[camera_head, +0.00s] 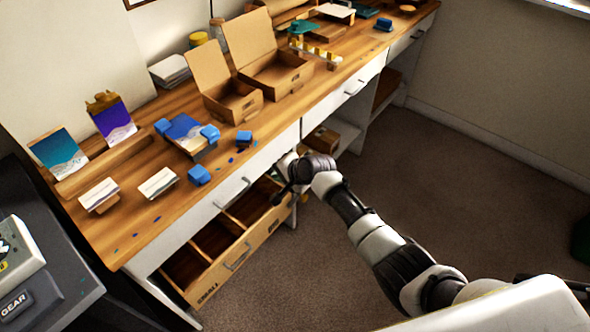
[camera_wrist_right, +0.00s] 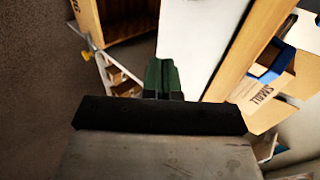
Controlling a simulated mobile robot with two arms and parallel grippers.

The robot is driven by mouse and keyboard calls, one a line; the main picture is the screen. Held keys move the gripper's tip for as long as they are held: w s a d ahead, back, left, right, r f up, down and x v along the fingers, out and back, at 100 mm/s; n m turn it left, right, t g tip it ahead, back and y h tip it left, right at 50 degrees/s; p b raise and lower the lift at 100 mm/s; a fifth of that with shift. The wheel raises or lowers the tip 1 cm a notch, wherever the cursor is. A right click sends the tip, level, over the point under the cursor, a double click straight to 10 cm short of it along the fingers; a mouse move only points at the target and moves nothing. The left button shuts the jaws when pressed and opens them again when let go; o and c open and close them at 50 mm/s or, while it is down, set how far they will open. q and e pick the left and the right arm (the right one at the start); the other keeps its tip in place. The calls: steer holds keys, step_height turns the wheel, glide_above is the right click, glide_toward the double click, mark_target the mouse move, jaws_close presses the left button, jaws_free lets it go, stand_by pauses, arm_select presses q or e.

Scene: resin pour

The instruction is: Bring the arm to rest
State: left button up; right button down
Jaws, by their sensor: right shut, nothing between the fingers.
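My right arm reaches in from the lower right in the head view. Its right gripper (camera_head: 284,186) is beside the front of the workbench, over the right end of the open drawer (camera_head: 236,254). In the right wrist view the dark green fingers of the right gripper (camera_wrist_right: 162,78) are shut together with nothing between them. They stand in front of a white panel (camera_wrist_right: 195,45). I cannot tell from these frames whether the fingers touch it. My left gripper is not in view.
The wooden workbench (camera_head: 140,232) carries open cardboard boxes (camera_head: 232,105), blue blocks (camera_head: 199,175), and small cards. The open drawer sticks out below it and has empty compartments. An open shelf (camera_head: 343,133) is right of the gripper. Carpet (camera_head: 440,190) to the right is clear.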

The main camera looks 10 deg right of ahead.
steer(key=p+v, duration=0.1)
steer(key=v, duration=0.5)
steer(key=shift+d+f, duration=0.1)
steer(key=s+d+f+n+g+h, duration=0.2)
steer(key=s+d+f+n, duration=0.15)
steer(key=s+f, duration=0.9)
steer(key=s+d+f+n+g+h, duration=0.15)
steer(key=s+d+f, duration=0.25)
steer(key=s+f, duration=0.8)
steer(key=s+d+f+n+g+h, duration=0.1)
steer(key=s+f+n, duration=0.3)
steer(key=s, duration=0.9)
steer(key=s+d+f+n+g+h, duration=0.1)
steer(key=s+d+f+n+g, duration=0.1)
steer(key=s+f, duration=0.8)
steer(key=s+d+n, duration=0.1)
steer(key=s+n, duration=0.1)
steer(key=s, duration=0.2)
steer(key=shift+s, duration=0.25)
